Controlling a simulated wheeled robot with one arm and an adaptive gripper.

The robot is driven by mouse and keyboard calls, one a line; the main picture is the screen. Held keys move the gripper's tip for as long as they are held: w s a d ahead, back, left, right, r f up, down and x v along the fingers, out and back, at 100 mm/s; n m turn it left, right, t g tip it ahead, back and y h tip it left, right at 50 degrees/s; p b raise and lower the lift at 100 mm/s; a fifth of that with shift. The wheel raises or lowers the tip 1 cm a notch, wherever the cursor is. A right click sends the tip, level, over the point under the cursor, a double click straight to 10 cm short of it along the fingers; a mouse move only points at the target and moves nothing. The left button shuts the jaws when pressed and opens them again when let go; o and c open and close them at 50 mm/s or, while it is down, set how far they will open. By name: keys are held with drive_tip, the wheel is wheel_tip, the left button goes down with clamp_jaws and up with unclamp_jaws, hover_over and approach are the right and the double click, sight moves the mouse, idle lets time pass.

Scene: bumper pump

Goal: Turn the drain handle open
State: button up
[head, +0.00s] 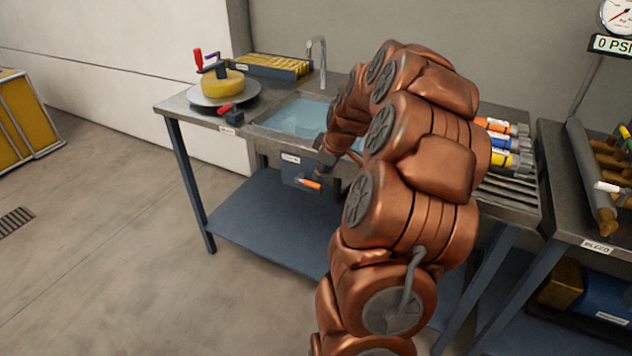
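The drain handle (310,184) is a small lever with an orange grip. It sits low on the front of the sink, beside a blue-grey panel. The sink basin (293,118) is set in a steel bench top and holds pale blue water. My copper-coloured arm reaches across from the right and bends down to the sink front. My gripper (326,155) is small and dark here, just above and to the right of the orange grip. My arm partly hides it, and I cannot tell whether it touches the handle or how its fingers stand.
A round plate (222,93) with a yellow part stands at the bench's left, with a red-handled clamp (229,112) in front. A yellow-filled tray (272,65) and a faucet (318,62) stand behind. Coloured cylinders (503,142) lie on the right rack.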

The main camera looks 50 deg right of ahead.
sight(316, 185)
drive_tip(key=shift+x, duration=2.75)
drive_tip(key=shift+a, duration=0.1)
drive_tip(key=shift+c, duration=0.3)
clamp_jaws()
